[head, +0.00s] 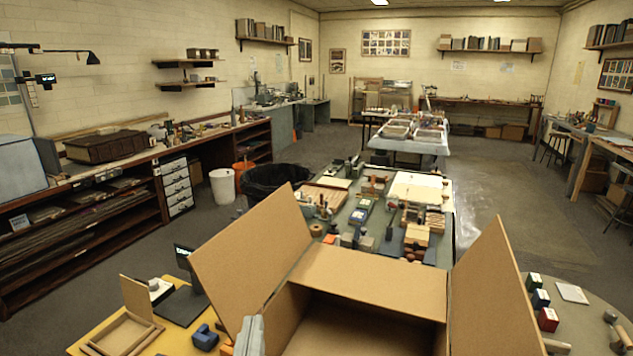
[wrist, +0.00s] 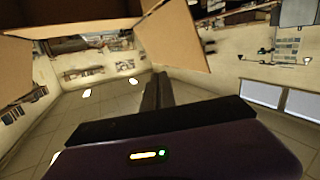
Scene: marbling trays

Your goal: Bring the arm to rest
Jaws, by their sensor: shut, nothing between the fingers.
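My gripper (wrist: 157,84) shows in the wrist view as two dark fingers close together, shut and empty. The wrist picture is upside down, with ceiling lights low in it, so my gripper seems tilted upward. An open cardboard box (head: 370,283) stands right in front in the head view, flaps spread. Its inside looks empty where I can see it; its lower part is cut off by the frame. Cardboard flaps (wrist: 178,38) also show beside and beyond the fingers in the wrist view; I cannot tell the exact gap.
A yellow table (head: 88,347) with a wooden frame (head: 120,335) and a blue tool (head: 205,337) is at left. A round table (head: 590,318) with small coloured boxes is at right. A crowded worktable (head: 440,250) stands behind the box. Open floor (head: 530,220) lies at right.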

